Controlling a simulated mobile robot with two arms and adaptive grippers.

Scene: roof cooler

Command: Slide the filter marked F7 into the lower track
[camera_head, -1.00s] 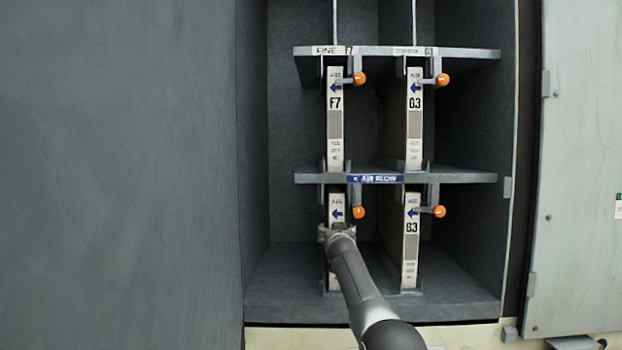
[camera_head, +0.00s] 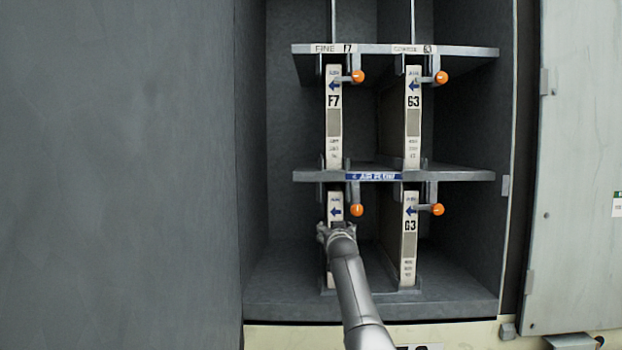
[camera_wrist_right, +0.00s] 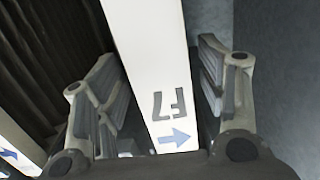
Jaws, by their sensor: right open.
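The lower left filter (camera_head: 335,205) stands upright in the cabinet's lower left slot, its front face toward me. In the right wrist view this filter reads F7 (camera_wrist_right: 155,75), upside down, with a blue arrow. My right gripper (camera_head: 337,233) is at its front and hides its middle in the head view. In the wrist view the right gripper (camera_wrist_right: 163,70) is open, with one finger on each side of the filter. Another filter marked F7 (camera_head: 334,120) stands in the upper left slot. The lower track under the filter is mostly hidden by my arm. My left gripper is not in view.
Filters marked G3 stand upper right (camera_head: 413,120) and lower right (camera_head: 409,240). Orange-knobbed latches hang beside the filters; the lower left one (camera_head: 357,210) is just right of the F7 filter. An air flow shelf (camera_head: 450,175) divides the levels. The cabinet door (camera_head: 580,170) is open at right.

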